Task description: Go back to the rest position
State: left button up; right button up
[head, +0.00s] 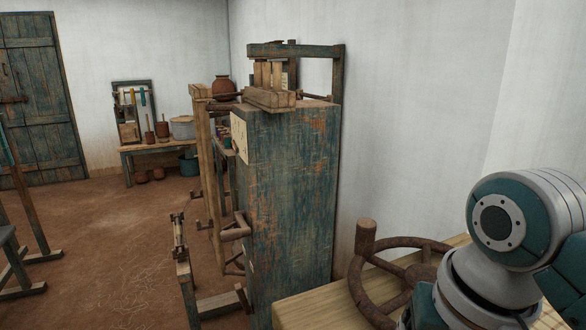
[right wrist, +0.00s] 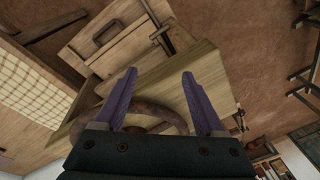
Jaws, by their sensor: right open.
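My right gripper (right wrist: 159,73) shows in the right wrist view with its two purple fingers spread apart and nothing held between them. Beyond the fingers is a pale wooden top (right wrist: 178,80) with part of a brown curved wooden piece on it. In the head view a brown spoked wooden wheel (head: 358,290) with an upright handle lies on a pale wooden top (head: 300,312). My right arm is at the lower right of the head view, beside the wheel and partly covering it; its gripper is hidden there. My left gripper is in neither view.
A tall worn blue-green cabinet (head: 290,200) stands in the middle, against the loom frame. A clay pot (head: 223,88) sits behind its top. A low bench (head: 150,148) with pots is at the back wall, near a plank door (head: 38,100). The earth floor (head: 120,235) at left is largely clear.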

jog(key=s+d+r+n+t, duration=0.1)
jog(key=s+d+n, duration=0.15)
jog(key=s, duration=0.55)
jog(key=s+d+n+t, duration=0.1)
jog(key=s+d+n, duration=0.15)
jog(key=s, duration=0.65)
notch_tip(320, 180, up, 31)
jog(key=p, duration=3)
jog(key=shift+d+f+h, duration=0.2)
jog(key=shift+h, duration=0.2)
